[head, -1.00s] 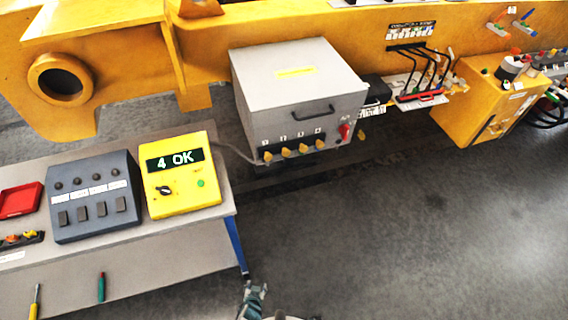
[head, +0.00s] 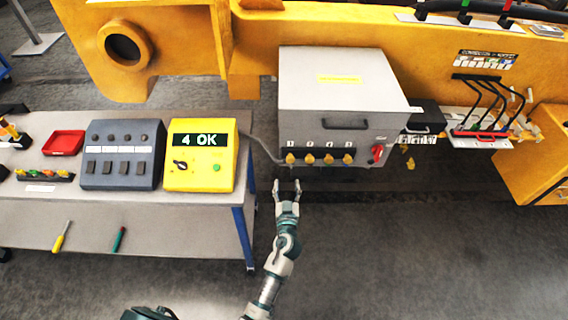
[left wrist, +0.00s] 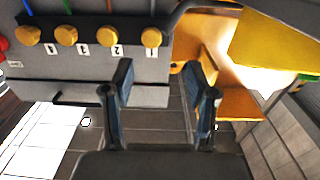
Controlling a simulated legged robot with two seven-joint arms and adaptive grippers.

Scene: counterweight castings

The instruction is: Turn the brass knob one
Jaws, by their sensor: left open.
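A grey box (head: 340,95) on the yellow beam carries a row of several brass knobs along its lower front. Brass knob one (head: 290,158) is the leftmost, below the label 1. In the left wrist view the row appears upside down, and knob one (left wrist: 151,37) is at its right end. My left gripper (head: 287,186) is open and empty, just below knob one in the head view and apart from it. In the left wrist view its two fingers (left wrist: 165,82) are spread, with knob one beyond and above them. My right gripper is out of view.
A red switch (head: 377,150) sits right of the knobs. A bench (head: 130,225) at left holds a yellow tester (head: 225,150) reading "4 OK", a grey switch panel (head: 122,182) and a red tray (head: 64,143). A cable runs from tester to box. Floor at right is clear.

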